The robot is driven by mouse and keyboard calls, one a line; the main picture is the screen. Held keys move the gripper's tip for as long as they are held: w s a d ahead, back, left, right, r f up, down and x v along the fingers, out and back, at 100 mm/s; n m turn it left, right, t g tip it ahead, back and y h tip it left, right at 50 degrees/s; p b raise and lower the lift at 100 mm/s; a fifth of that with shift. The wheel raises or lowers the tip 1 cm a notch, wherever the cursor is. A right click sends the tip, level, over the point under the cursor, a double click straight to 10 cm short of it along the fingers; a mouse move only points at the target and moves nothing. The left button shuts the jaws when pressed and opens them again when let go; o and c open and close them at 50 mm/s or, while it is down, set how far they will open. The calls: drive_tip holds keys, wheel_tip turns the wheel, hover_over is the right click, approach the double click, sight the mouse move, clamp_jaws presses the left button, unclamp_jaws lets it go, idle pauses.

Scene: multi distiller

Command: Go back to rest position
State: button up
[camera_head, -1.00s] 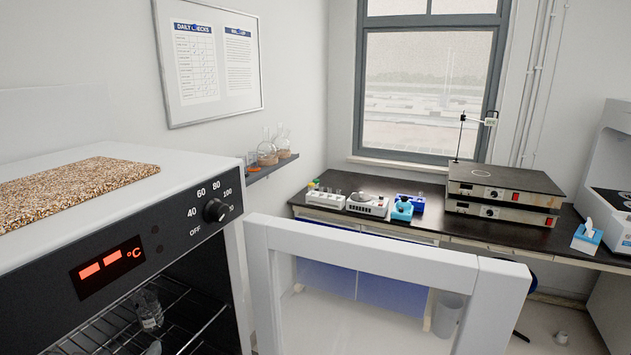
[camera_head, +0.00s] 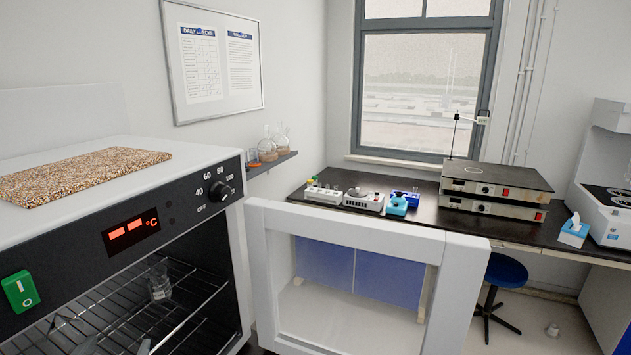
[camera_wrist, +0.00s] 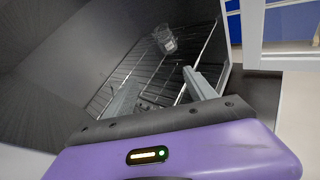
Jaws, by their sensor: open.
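My gripper (camera_wrist: 155,92) shows in the wrist view with its two grey fingers spread apart and nothing between them. It points toward the inside of an oven (camera_head: 110,255) with wire racks. A clear glass vessel stands on the rack; it shows in the head view (camera_head: 160,284) and beyond the fingers in the wrist view (camera_wrist: 165,40). The gripper and the vessel are apart.
The oven's white-framed door (camera_head: 262,290) stands open to the right. Behind it is a dark bench (camera_head: 425,212) with a tube rack, small devices and stacked hot plates (camera_head: 495,192). A blue stool (camera_head: 506,270) stands under the bench.

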wheel_tip(320, 180, up, 3)
drive_tip(key=s+a+m+y, duration=0.1)
drive_tip(key=a+m+y, duration=0.1)
drive_tip(key=m, duration=0.1)
drive_tip(key=s+d+f+m+t+y+b, duration=0.1)
drive_tip(key=s+d+f+m, duration=0.25)
drive_tip(key=d+m, duration=0.5)
drive_tip(key=s+d+f+m+t+y+b, duration=0.1)
drive_tip(key=s+d+f+m, duration=0.3)
drive_tip(key=d, duration=0.7)
drive_tip(key=s+d+f+m+t+y+b, duration=0.1)
drive_tip(key=s+d+f+m, duration=0.1)
drive_tip(key=d+f+m, duration=0.5)
drive_tip(key=s+d+f+m+h+b, duration=0.1)
drive_tip(key=s+d+m+h, duration=0.4)
drive_tip(key=s+d, duration=0.6)
drive_tip(key=s+d+f+m+g+h+b, duration=0.1)
drive_tip(key=s+d+f+m+h, duration=0.2)
drive_tip(key=s+d+m, duration=0.6)
drive_tip(key=s+d+h, duration=0.2)
drive_tip(key=s+d, duration=0.1)
drive_tip(key=d, duration=0.5)
drive_tip(key=shift+f+b, duration=0.4)
